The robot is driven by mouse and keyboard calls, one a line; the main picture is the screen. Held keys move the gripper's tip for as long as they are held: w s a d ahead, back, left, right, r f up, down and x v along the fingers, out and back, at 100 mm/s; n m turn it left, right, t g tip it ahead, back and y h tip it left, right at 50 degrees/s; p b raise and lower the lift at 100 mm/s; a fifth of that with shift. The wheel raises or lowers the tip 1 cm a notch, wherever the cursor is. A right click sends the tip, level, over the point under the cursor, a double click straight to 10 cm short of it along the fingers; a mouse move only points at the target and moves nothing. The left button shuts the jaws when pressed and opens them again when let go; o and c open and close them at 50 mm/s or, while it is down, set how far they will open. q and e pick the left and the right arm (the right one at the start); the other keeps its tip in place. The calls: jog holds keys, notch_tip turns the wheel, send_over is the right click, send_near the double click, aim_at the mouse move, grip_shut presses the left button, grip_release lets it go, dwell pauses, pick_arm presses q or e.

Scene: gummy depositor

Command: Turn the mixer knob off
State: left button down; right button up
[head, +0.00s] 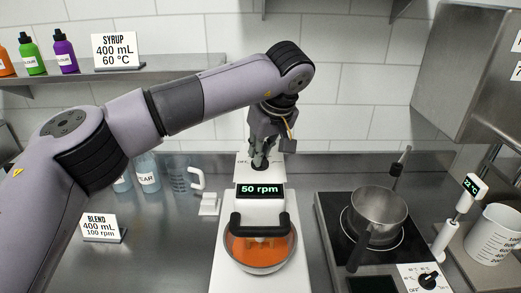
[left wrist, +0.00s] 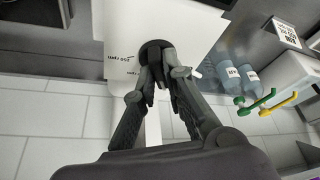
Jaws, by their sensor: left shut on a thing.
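The mixer (head: 262,210) stands in the middle of the counter, and its display (head: 260,190) reads 50 rpm. In the head view the knob is mostly covered by my left gripper (head: 262,160), which reaches down behind the display. My left gripper's fingers (left wrist: 163,88) are shut on the knob. The knob's exact pointing direction is hidden by the fingers. My right gripper is not in view.
A bowl of orange mix (head: 285,265) sits under the mixer head. A saucepan (head: 378,212) stands on the cooktop (head: 330,215) at right, near a beaker (head: 494,235). A jug (head: 178,175) and bottles (head: 147,175) stand at left, behind a BLEND card (head: 101,228).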

pick_arm(q)
jog(key=n+g+y+p, duration=0.1)
jog(key=n, duration=0.2)
jog(key=shift+d+r+n+p, duration=0.1)
jog(key=shift+r+n+p, duration=0.05)
jog(key=shift+n+p, duration=0.2)
jog(key=shift+w+n+g+y+p, duration=0.1)
jog(key=shift+n+g+y+p, duration=0.4)
jog(key=shift+n+p, duration=1.05)
jog(key=shift+n, duration=0.4)
jog(key=c, duration=1.7)
grip_release()
jog(key=shift+f, duration=0.2)
jog(key=shift+o, duration=0.2)
jog(key=shift+r, duration=0.1)
jog(key=v, duration=0.7)
jog(key=shift+d+r, duration=0.15)
jog(key=shift+r, duration=0.05)
